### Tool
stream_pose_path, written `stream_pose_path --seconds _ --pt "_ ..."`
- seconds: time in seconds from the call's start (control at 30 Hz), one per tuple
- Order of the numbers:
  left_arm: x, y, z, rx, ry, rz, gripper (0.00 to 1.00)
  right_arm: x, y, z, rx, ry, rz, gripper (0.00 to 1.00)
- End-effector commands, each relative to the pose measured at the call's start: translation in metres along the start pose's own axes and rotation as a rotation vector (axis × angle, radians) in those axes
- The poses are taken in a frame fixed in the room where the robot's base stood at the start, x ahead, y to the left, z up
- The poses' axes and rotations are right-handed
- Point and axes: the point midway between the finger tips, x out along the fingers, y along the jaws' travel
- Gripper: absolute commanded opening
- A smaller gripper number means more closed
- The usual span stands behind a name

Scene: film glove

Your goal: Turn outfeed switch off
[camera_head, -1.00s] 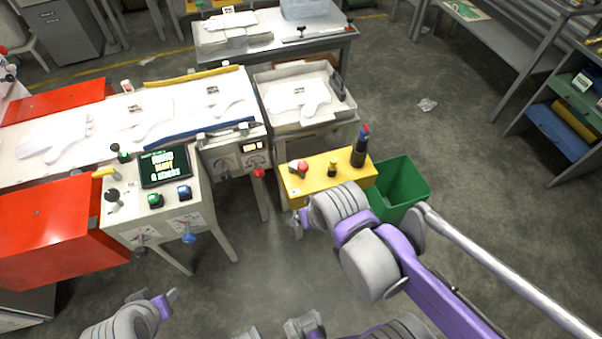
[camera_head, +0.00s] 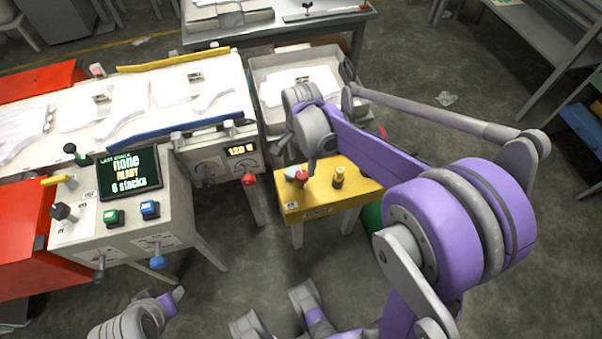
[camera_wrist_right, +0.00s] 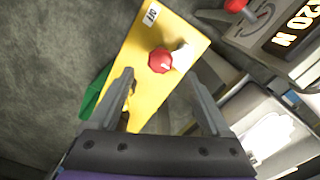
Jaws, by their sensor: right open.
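A yellow box (camera_head: 325,197) stands below the right end of the machine, with a red knob (camera_head: 296,175) and a small dark-and-yellow knob (camera_head: 338,178) on top. The red knob also shows in the right wrist view (camera_wrist_right: 160,61), near a white label (camera_wrist_right: 151,13) reading OFF. Which knob is the outfeed switch I cannot tell for sure. My right gripper (camera_head: 298,158) is over the box near the red knob. In the wrist view its fingers (camera_wrist_right: 165,90) are apart and empty, with the knob beyond them. My left gripper (camera_head: 170,298) is low at left; its fingers are unclear.
A control panel (camera_head: 175,218) with a screen, buttons and levers stands left. A red lever knob (camera_head: 248,179) juts from the machine front. A tray with gloves (camera_head: 262,75) lies behind my right wrist. A green bin (camera_head: 371,222) is mostly hidden by my right arm.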

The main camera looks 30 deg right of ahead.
Motion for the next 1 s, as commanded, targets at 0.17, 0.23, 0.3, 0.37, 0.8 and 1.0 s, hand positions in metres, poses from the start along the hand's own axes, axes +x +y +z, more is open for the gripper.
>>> stream_pose_path --seconds 0.17,0.23,0.3,0.37,0.8,1.0 --pt "0.010 0.000 0.004 0.000 -0.004 0.000 0.50 0.036 0.000 0.000 -0.001 0.000 0.000 0.82" --pt "0.013 0.000 0.005 0.000 -0.005 0.000 0.50 0.046 0.000 0.000 -0.001 0.000 0.000 0.82" --pt "0.015 0.000 0.006 0.000 -0.005 0.000 0.50 0.054 0.000 0.000 -0.002 0.000 0.000 0.82" --pt "0.016 0.000 0.006 0.000 -0.006 0.000 0.50 0.059 0.000 0.000 -0.002 0.000 0.000 0.82" --pt "0.016 0.000 0.007 0.000 -0.006 0.000 0.50 0.064 0.000 0.000 -0.002 0.000 -0.001 0.71" --pt "0.016 0.000 0.007 0.000 -0.006 0.000 0.50 0.064 0.000 0.000 -0.002 0.000 -0.001 0.35"
